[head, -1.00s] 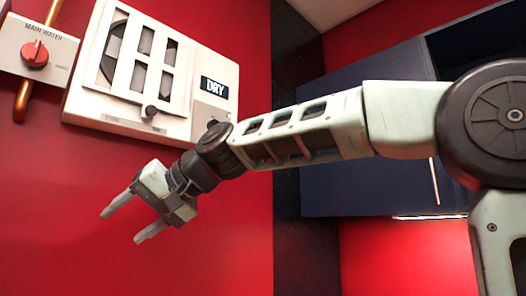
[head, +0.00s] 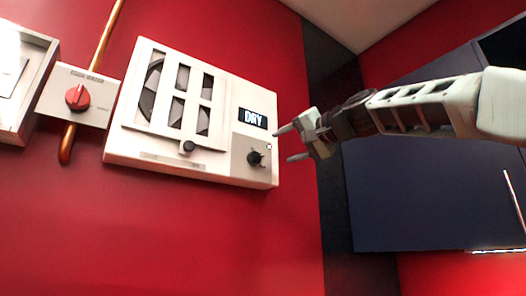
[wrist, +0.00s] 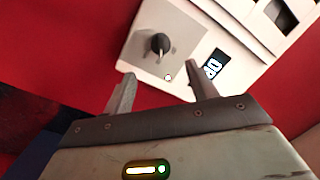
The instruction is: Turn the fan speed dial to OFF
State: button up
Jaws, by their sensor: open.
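The fan unit (head: 220,165) is a white wall box with a slatted fan grille and a small display reading DRY. Its black dial (head: 255,158) sits on a grey plate at the lower right, below the display. The dial also shows in the wrist view (wrist: 160,43), beyond the fingertips and near the top. My gripper (head: 283,144) is open and empty, just right of the box's right edge in the head view. In the wrist view my two fingers (wrist: 161,86) are spread, and neither appears to touch the dial. The dial's markings are too small to read.
A red knob (head: 77,97) on a white plate, with a copper pipe (head: 67,145) behind it, is left of the fan unit. Another white box (head: 35,75) is at the far left. A small dark knob (head: 188,147) sits below the grille. A dark cabinet (head: 430,190) is at right.

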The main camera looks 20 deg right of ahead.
aim_at(259, 157)
jog(key=p+x, duration=0.3)
jog(key=x, duration=0.6)
jog(key=shift+w+a+r+p, duration=0.1)
jog(key=shift+w+a+p, duration=0.1)
jog(key=shift+p, duration=0.2)
jog(key=shift+w+a, duration=0.2)
jog(key=shift+w, duration=0.25)
jog(key=c, duration=1)
